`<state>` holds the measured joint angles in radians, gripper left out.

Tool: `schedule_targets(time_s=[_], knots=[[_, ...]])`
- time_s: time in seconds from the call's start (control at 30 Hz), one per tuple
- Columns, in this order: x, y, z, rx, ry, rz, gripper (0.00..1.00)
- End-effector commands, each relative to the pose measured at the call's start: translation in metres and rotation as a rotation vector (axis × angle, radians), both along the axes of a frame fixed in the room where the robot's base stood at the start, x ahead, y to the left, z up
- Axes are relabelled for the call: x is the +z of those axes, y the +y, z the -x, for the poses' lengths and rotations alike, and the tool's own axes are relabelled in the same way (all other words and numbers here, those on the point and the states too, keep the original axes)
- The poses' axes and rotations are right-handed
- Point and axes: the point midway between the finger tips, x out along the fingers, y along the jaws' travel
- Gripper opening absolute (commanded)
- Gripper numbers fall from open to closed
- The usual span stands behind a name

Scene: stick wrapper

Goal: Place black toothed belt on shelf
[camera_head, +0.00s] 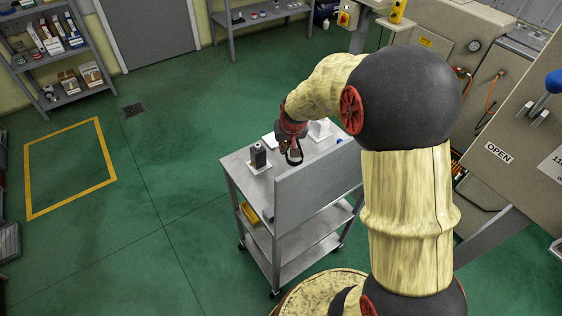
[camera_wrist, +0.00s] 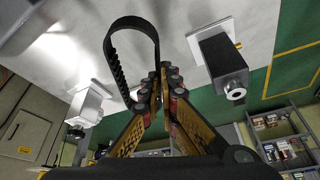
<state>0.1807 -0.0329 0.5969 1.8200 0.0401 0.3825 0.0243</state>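The black toothed belt is a closed loop with teeth on its inner side; in the wrist view the belt (camera_wrist: 113,62) stands out from my fingertips. My gripper (camera_wrist: 160,88) is shut on one side of the loop. In the head view my gripper (camera_head: 291,138) is above the top of a metal trolley (camera_head: 238,170), and the belt (camera_head: 295,158) hangs below it as a small dark loop. A grey shelf unit (camera_head: 75,97) with boxes and bottles stands at the far left. Another grey shelf (camera_head: 270,17) with small items stands at the back.
A dark block (camera_head: 258,155) on a white base stands on the trolley top left of my gripper; a white fixture (camera_head: 319,129) stands to the right. An upright grey panel (camera_head: 315,190) borders the trolley's near side. Green floor is clear to the left. A beige machine (camera_head: 440,45) stands at right.

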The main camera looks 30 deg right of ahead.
Motion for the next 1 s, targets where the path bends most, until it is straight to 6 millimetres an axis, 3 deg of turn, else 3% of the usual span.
schedule_targets(time_s=[0.47, 0.9, 1.0], knots=[[-0.061, 0.000, 0.000, -0.010, -0.001, 0.001, 0.00], [-0.066, 0.000, 0.000, -0.011, -0.002, 0.003, 0.00], [-0.065, 0.000, 0.000, -0.011, -0.001, 0.002, 0.08]])
